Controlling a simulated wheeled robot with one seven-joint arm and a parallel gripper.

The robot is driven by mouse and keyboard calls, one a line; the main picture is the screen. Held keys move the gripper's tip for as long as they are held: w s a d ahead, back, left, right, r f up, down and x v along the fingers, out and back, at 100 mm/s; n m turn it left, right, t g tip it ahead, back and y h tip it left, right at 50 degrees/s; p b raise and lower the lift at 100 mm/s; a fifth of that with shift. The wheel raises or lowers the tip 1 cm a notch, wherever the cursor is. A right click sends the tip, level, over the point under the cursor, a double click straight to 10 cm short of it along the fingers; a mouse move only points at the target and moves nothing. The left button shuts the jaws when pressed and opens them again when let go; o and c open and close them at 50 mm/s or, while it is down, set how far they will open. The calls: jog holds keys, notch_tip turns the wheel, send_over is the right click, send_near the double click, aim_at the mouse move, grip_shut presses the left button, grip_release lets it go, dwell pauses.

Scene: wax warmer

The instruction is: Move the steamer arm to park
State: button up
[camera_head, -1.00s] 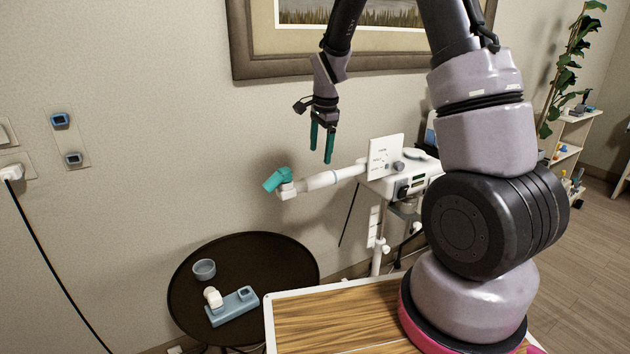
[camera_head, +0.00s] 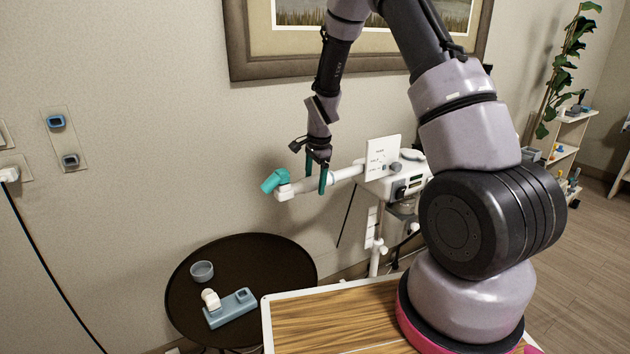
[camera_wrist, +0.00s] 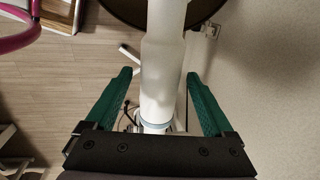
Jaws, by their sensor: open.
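The steamer arm (camera_head: 325,180) is a white tube reaching left from the white steamer unit (camera_head: 385,185), with a teal nozzle (camera_head: 274,181) at its free end. My gripper (camera_head: 315,186) is open, pointing down, with its green fingers at either side of the white tube. In the wrist view the steamer arm (camera_wrist: 163,65) runs between the two open fingers of my gripper (camera_wrist: 163,78), with a gap on each side. It is not clamped. A white card (camera_head: 383,158) with printed labels stands at the front of the unit.
A dark round table (camera_head: 245,262) stands below left, holding a grey cup (camera_head: 202,271) and a blue-grey holder (camera_head: 230,308). A wood-topped surface (camera_head: 335,315) is in front. The wall is close behind the steamer arm, with a framed picture (camera_head: 355,62) above.

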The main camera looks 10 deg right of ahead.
grip_shut()
jog(key=shift+r, duration=0.15)
jog(key=shift+d+r+y, duration=0.1)
jog(key=shift+r+y, duration=0.2)
jog(key=shift+r, duration=0.5)
jog(key=w+d+r+g+y, duration=0.1)
jog(key=d+r+y, duration=0.3)
jog(key=r, duration=0.5)
jog(key=w+d+r+g+y, duration=0.1)
jog(key=d+r+y, duration=0.3)
jog(key=r, duration=0.6)
jog(key=shift+w+d+m+g, duration=0.35)
jog(key=shift+w+m+g, duration=0.05)
jog(key=shift+w, duration=0.05)
jog(key=shift+r, duration=0.15)
